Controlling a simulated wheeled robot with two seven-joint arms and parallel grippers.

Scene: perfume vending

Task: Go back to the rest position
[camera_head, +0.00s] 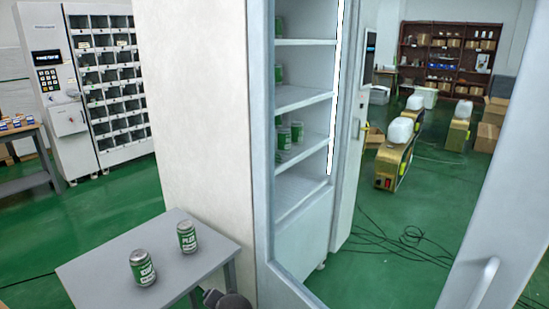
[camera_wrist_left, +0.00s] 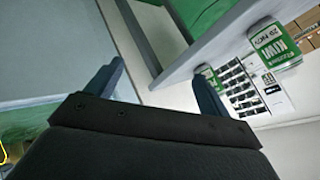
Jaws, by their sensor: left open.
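My left gripper (camera_wrist_left: 158,70) shows in the left wrist view with its two dark blue fingers spread apart and nothing between them. In the head view only a dark rounded part of what looks like my arm shows at the bottom edge, beside the small grey table (camera_head: 95,267). Two green and silver cans, a front one (camera_head: 143,268) and a back one (camera_head: 187,237), stand upright on this table. In the left wrist view a green can (camera_wrist_left: 274,46) stands to the right of the fingers, apart from them. My right gripper is not in view.
A tall white cabinet (camera_head: 195,120) stands beside the table. Green cans (camera_head: 291,134) stand on its shelves, and its door (camera_head: 495,215) is at the right, swung open. A locker machine (camera_head: 62,90) is at the back left. Cables (camera_head: 408,240) lie on the green floor.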

